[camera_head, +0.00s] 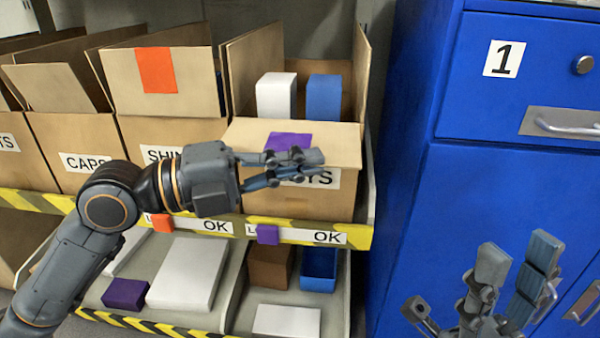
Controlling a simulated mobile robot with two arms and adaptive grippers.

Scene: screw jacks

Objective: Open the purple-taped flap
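The purple-taped flap (340,146) belongs to the rightmost cardboard box (300,205) on the upper shelf. It slants outward and down over the box's front, with purple tape (289,141) near its middle. The box top is uncovered, and a white block and a blue block show inside. My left gripper (300,165) is in front of the flap's lower edge and the label, its fingers pointing right. Contact with the flap is unclear, as is how far the fingers are apart. My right gripper (490,280) is open and empty at the lower right, in front of the blue cabinet.
An orange-taped box (200,75) stands to the left, with its front flap upright. More boxes stand further left. The striped shelf edge (355,237) runs below them. The lower shelf holds a white box (187,275) and a purple box (125,294). The blue cabinet (430,220) fills the right.

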